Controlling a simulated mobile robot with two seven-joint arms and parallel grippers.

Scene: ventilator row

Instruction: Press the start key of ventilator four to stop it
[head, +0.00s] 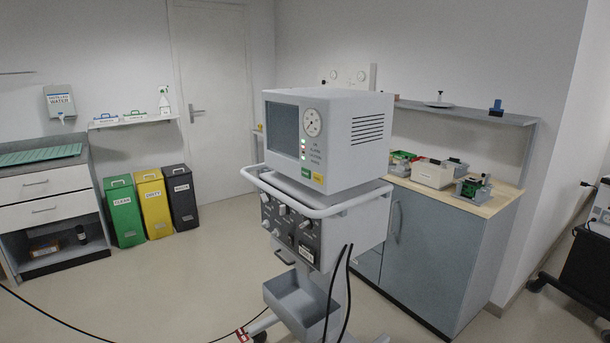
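A ventilator (345,140) stands on a wheeled stand in the middle of the head view. Its front has a dark screen (284,130), a round gauge (312,122) and a column of small lights, some red and some green. A green key (306,171) and a yellow key (318,178) sit low on the front, below the lights. The key lettering is too small to read, and I see no legible number on the machine. Neither of my grippers is in view.
A white rail (300,211) runs around the ventilator below the keys. Black hoses (337,285) hang from it. A grey cabinet (440,255) stands behind on the right. Green, yellow and black bins (154,207) stand at left. The floor at front left is mostly clear, with a cable.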

